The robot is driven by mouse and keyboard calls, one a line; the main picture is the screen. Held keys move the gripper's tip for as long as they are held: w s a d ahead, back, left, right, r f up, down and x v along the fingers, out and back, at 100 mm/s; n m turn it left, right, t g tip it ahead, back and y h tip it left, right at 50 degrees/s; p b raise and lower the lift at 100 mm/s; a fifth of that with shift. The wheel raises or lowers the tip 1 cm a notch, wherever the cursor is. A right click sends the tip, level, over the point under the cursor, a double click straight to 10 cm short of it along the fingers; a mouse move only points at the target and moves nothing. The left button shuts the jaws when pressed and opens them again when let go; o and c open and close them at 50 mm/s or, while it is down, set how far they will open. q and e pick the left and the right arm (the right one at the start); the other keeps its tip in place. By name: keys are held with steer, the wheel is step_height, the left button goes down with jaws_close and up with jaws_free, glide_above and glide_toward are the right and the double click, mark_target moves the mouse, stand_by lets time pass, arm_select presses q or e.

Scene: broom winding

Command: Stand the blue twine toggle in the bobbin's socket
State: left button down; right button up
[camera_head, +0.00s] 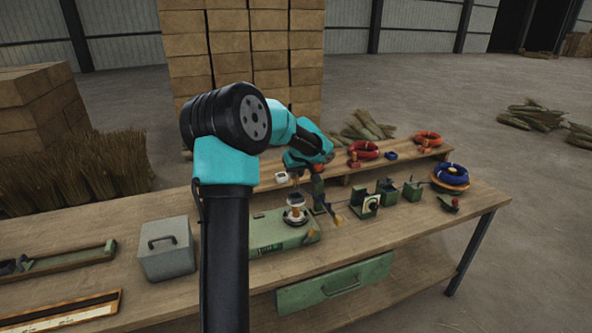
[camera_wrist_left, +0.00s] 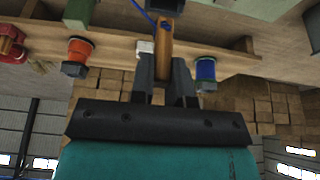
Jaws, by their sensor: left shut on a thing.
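My left gripper (camera_head: 319,203) hangs over the bench beside a pale bobbin (camera_head: 296,215) with a dark top, which stands on a green base (camera_head: 270,236). The gripper is shut on a slim wooden toggle (camera_head: 337,219), which points down and slants slightly. In the left wrist view the fingers (camera_wrist_left: 165,88) close on the wooden toggle (camera_wrist_left: 166,45), with blue twine at its far end. The toggle is to the right of the bobbin in the head view, apart from it. The socket's opening cannot be made out. My right gripper is not in view.
A grey metal box (camera_head: 167,250) stands left of the green base. Green fixtures (camera_head: 388,193) and a blue twine coil (camera_head: 451,176) stand to the right. A raised wooden shelf (camera_head: 400,157) along the back carries red and orange coils. The bench front (camera_head: 400,235) is clear.

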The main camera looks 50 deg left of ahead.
mark_target(297, 181)
arm_select(q)
steer(key=shift+f, duration=0.75)
steer(key=shift+f, duration=0.6)
steer(key=shift+f, duration=1.6)
stand_by(0.4)
steer(key=c, duration=1)
jaws_free()
steer(key=v, duration=1.7)
steer(key=shift+r, duration=0.25)
